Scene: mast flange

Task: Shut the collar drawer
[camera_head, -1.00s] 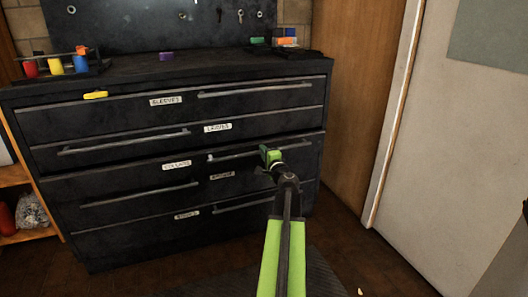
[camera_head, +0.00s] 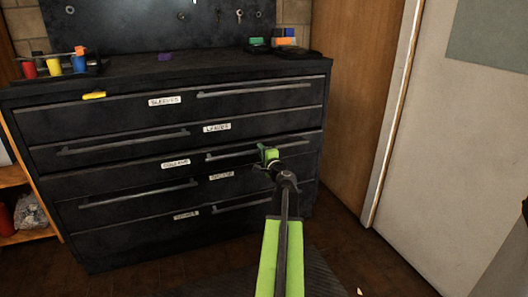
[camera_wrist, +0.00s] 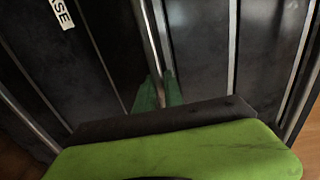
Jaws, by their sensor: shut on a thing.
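The collar drawer (camera_head: 120,177) is the third one down in the dark cabinet. Its white label (camera_head: 175,163) is blurred but looks like a word starting with "COLL". Its long bar handle (camera_head: 230,155) is on the right half. My gripper (camera_head: 267,155) is at this handle, and the wrist view shows its green fingertips (camera_wrist: 159,92) closed on either side of the bar (camera_wrist: 150,40). The fingers hide part of the bar. The drawer front looks nearly level with its neighbours; I cannot tell whether a small gap is left.
Other drawers with bar handles lie above and below, their fronts near flush. A pale door (camera_head: 450,150) stands right. Floor between is clear.

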